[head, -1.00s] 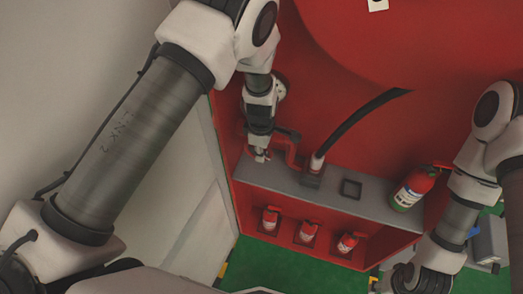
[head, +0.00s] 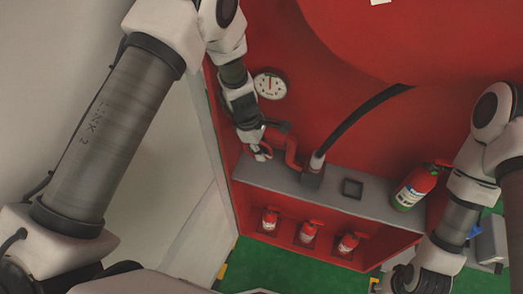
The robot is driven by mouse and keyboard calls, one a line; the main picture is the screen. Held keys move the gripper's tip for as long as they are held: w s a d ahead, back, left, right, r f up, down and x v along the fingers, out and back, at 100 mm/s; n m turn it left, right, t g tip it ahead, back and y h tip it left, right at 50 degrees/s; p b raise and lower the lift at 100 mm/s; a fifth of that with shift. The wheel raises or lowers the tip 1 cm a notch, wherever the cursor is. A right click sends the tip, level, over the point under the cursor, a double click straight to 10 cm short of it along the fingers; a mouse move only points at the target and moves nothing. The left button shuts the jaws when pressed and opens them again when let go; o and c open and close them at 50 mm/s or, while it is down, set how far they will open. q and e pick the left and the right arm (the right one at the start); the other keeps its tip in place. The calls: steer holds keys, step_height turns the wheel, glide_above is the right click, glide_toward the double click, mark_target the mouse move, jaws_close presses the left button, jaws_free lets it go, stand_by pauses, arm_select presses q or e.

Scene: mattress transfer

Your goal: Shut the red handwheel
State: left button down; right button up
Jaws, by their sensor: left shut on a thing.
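My left gripper (head: 262,153) reaches down to the left end of the red pipe (head: 292,150), just above the grey shelf. It is shut on a small red part there, which I take to be the red handwheel (head: 266,150). The fingers and wrist cover most of the wheel, so its turned position cannot be made out. My right arm comes in at the right edge, and its gripper fingers do not show.
A round white gauge (head: 270,85) is on the red wall beside my left wrist. A black hose (head: 360,118) rises from the grey shelf (head: 330,192). A fire extinguisher (head: 414,187) stands at the shelf's right end. Several smaller ones (head: 310,232) sit below.

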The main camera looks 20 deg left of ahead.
arm_select(q)
steer(key=c, duration=1.2)
jaws_free()
steer(key=shift+o, duration=0.4)
steer(key=shift+a, duration=0.15)
steer(key=v, duration=0.3)
steer(key=d+v, duration=0.1)
steer(key=v, duration=0.2)
steer(key=d+v, duration=0.1)
steer(key=v, duration=0.2)
steer(key=shift+d+r, duration=0.1)
steer(key=shift+r, duration=0.5)
